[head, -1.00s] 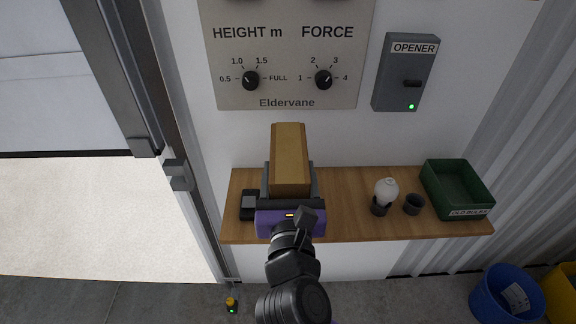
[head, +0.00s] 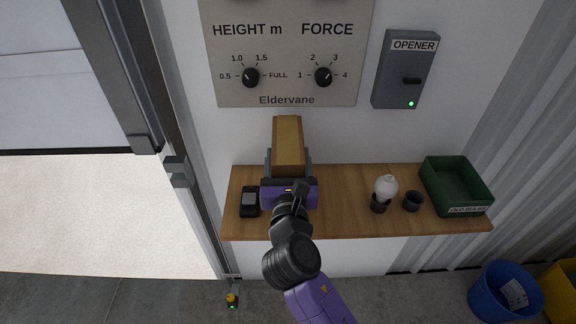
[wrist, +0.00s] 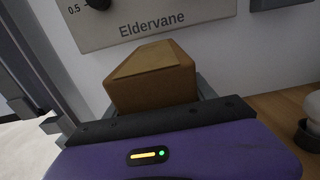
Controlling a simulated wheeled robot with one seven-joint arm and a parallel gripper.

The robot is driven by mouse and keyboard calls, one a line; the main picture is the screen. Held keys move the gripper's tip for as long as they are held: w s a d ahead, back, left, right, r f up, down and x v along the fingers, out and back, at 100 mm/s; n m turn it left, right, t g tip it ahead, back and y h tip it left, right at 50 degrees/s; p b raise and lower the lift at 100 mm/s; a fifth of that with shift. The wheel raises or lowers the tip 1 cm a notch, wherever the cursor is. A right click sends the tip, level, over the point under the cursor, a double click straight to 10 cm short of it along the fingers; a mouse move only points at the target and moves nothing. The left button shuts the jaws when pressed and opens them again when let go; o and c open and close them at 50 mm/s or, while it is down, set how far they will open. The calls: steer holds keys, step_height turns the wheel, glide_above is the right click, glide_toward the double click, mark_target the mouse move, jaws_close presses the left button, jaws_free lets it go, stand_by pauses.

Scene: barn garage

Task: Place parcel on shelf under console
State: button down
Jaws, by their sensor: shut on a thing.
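The parcel (head: 288,142) is a long brown box. My gripper (head: 288,168) is shut on it, with the grey fingers at its two sides. The parcel also shows in the wrist view (wrist: 152,80), sticking out beyond the purple gripper body. The wooden shelf (head: 340,215) runs along the wall under the console panel (head: 285,95). The gripper and parcel are over the shelf's left part, in front of the wall. I cannot tell whether the parcel touches the shelf, as the gripper hides its lower side.
On the shelf, a small black device (head: 250,202) lies just left of the gripper. A white bulb (head: 386,187) in a dark holder, a dark cup (head: 412,201) and a green bin (head: 457,186) stand to the right. The shelf's middle is clear. A blue bucket (head: 500,292) stands on the floor.

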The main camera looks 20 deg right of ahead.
steer(key=shift+w+f, duration=0.2)
steer(key=shift+f, duration=1.1)
steer(key=shift+c, duration=1.6)
jaws_free()
steer(key=shift+f, duration=0.15)
steer(key=b+v, duration=0.1)
steer(key=v, duration=1.1)
steer(key=shift+r, duration=0.25)
steer(key=shift+s+d+f, duration=0.1)
